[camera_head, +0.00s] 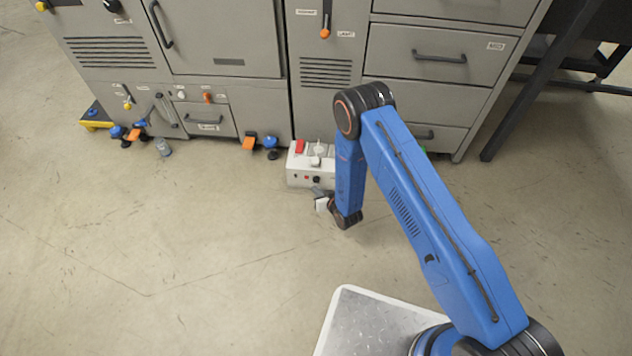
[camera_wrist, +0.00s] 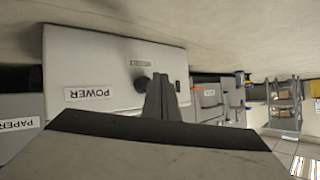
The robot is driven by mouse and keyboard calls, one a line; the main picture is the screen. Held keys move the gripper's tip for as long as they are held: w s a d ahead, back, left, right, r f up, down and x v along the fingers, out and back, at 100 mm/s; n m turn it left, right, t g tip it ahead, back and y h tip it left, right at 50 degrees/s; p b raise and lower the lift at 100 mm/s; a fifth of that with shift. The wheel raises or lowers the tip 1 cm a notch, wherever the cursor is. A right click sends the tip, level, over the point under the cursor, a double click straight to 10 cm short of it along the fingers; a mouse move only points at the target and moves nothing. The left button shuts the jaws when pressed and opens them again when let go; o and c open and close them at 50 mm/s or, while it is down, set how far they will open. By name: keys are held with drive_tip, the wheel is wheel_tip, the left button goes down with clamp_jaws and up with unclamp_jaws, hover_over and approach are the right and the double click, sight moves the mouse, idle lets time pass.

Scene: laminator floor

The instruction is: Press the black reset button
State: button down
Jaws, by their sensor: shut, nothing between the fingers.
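A low light-grey control box (camera_head: 296,180) stands on the floor in front of the cabinets, with a red switch (camera_head: 300,146) and a pale knob (camera_head: 317,154) on top. A small black button (camera_head: 316,179) is on its front face. In the wrist view the box front (camera_wrist: 85,70) appears upside down with a POWER label, and the round black button (camera_wrist: 142,84) shows just left of my fingertips, partly covered by them. My gripper (camera_wrist: 160,80) is shut and empty, close in front of the box face. I cannot tell whether it touches the button.
Grey cabinets (camera_head: 215,40) with drawers, handles and levers line the back. A dark table frame (camera_head: 530,85) stands at right. The floor in front is clear.

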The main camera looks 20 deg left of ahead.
drive_tip(key=shift+w+a, duration=0.1)
drive_tip(key=shift+w, duration=0.4)
drive_tip(key=shift+w+a, duration=0.25)
drive_tip(key=shift+w, duration=0.7)
idle(2.6)
idle(0.4)
drive_tip(key=shift+s+d, duration=0.25)
drive_tip(key=shift+s, duration=0.7)
drive_tip(key=shift+s+d, duration=0.2)
drive_tip(key=shift+s, duration=0.6)
drive_tip(key=shift+s+d, duration=0.2)
drive_tip(key=shift+s, duration=0.65)
drive_tip(key=shift+s+d, duration=0.2)
drive_tip(key=shift+s, duration=0.6)
